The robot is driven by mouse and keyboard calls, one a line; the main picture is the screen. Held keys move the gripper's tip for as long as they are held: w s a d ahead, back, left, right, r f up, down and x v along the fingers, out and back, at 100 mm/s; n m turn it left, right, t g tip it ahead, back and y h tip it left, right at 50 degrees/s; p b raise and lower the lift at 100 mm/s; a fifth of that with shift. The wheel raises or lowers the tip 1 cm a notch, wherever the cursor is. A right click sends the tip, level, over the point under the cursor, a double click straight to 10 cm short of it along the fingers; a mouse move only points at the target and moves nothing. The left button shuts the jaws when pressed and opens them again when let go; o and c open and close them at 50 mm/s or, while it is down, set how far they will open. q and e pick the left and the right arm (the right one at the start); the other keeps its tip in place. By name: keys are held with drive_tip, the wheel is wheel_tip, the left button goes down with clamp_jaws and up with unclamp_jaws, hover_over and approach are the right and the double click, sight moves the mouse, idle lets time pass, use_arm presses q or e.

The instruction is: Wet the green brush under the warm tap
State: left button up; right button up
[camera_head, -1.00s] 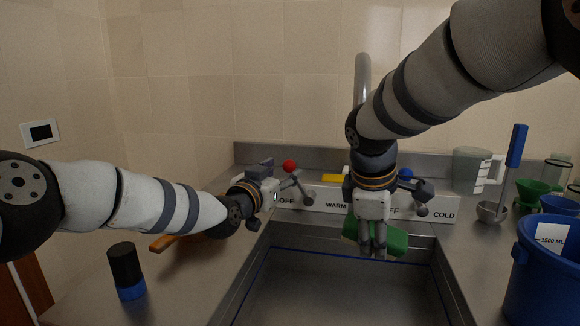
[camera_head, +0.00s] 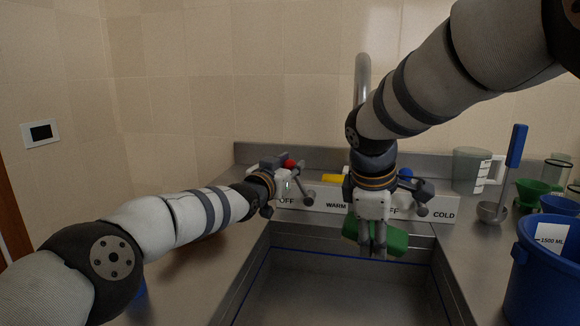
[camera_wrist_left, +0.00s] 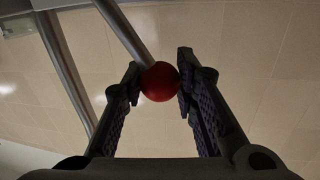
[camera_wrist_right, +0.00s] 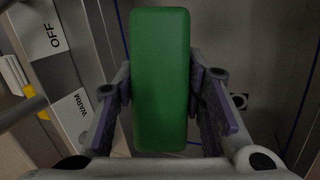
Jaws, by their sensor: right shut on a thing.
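The green brush (camera_head: 397,242) is held by my right gripper (camera_head: 373,248) above the sink, below the tap spout. In the right wrist view the brush (camera_wrist_right: 160,80) lies lengthwise between the closed fingers, its green back facing the camera. My left gripper (camera_head: 306,182) is at the red ball knob (camera_head: 289,163) above the left OFF label. In the left wrist view the red knob (camera_wrist_left: 160,82) sits between the two spread fingertips; contact is unclear. The grey tap (camera_head: 363,62) rises behind my right arm, which hides its outlet. The WARM label (camera_head: 336,206) shows on the panel.
A blue ball knob (camera_head: 405,173) is behind my right gripper. A clear jug (camera_head: 470,170), a blue-handled ladle (camera_head: 516,146) and a blue bucket (camera_head: 545,262) stand right of the sink (camera_head: 330,292).

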use_arm(q)
clamp_jaws()
drive_tip(key=shift+s+d+r+m, duration=0.15)
drive_tip(key=shift+d+r+m, duration=0.05)
drive_tip(key=shift+d+m, duration=0.35)
drive_tip(key=shift+s+d+r+m, duration=0.15)
drive_tip(key=shift+d+m, duration=0.25)
drive_tip(key=shift+m, duration=0.15)
drive_tip(key=o, duration=0.9)
unclamp_jaws()
drive_tip(key=shift+s+r, duration=0.1)
drive_tip(key=shift+s, duration=0.15)
drive_tip(key=v, duration=1.1)
drive_tip(key=shift+s+a+r, duration=0.1)
drive_tip(key=shift+s+a, duration=0.1)
